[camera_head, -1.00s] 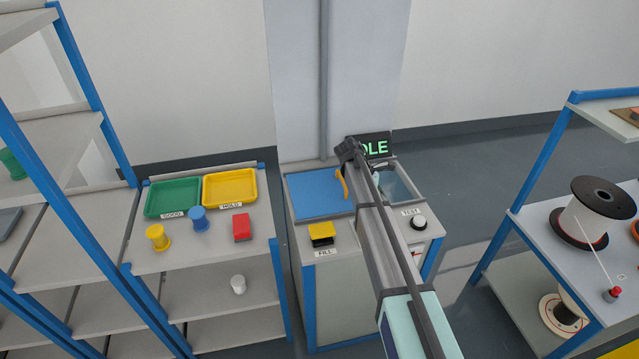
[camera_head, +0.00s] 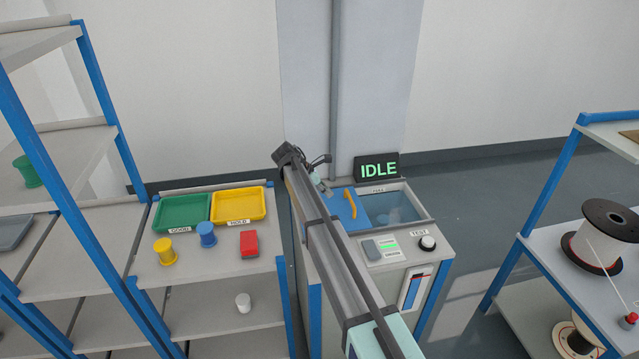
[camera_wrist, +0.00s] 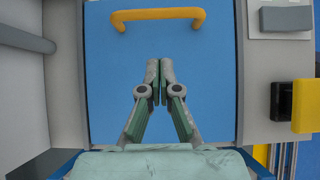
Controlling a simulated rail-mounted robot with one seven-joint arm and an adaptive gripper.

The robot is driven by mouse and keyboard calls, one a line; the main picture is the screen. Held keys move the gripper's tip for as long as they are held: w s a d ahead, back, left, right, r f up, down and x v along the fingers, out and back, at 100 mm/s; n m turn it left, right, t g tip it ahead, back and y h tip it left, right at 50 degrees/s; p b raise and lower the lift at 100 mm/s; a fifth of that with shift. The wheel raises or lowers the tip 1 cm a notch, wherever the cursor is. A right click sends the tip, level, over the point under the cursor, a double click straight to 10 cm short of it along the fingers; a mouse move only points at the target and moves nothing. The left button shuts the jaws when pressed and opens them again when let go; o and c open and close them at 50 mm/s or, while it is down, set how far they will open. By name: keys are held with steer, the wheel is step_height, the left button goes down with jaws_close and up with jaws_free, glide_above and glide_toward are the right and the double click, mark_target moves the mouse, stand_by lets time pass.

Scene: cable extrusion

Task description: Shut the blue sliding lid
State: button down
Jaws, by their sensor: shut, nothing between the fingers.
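The blue sliding lid (camera_head: 352,218) covers the left part of the machine's top opening and stands part open. Its yellow handle (camera_head: 350,202) is near its right end. In the wrist view the blue lid (camera_wrist: 115,80) fills the middle and the handle (camera_wrist: 158,14) crosses the top. My gripper (camera_wrist: 160,62) is shut and empty over the lid, with its tips apart from the handle. In the head view my gripper (camera_head: 326,191) is left of the handle. I cannot tell whether the fingertips touch the lid. My arm hides the lid's left part.
The uncovered part of the opening (camera_head: 398,208) is right of the lid. An IDLE display (camera_head: 377,167) stands behind it, and a TEST knob (camera_head: 427,242) is in front. A green tray (camera_head: 182,213) and a yellow tray (camera_head: 238,205) lie on the left shelf.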

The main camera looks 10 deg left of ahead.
steer(key=p, duration=0.2)
glide_above(342, 209)
steer(key=a, duration=0.1)
steer(key=shift+s+a+f, duration=0.1)
steer(key=shift+f, duration=0.55)
steer(key=shift+s+a+f, duration=0.1)
steer(key=shift+f, duration=0.5)
steer(key=shift+w+d+f, duration=0.25)
steer(key=shift+d+f, duration=0.05)
steer(key=shift+d, duration=0.3)
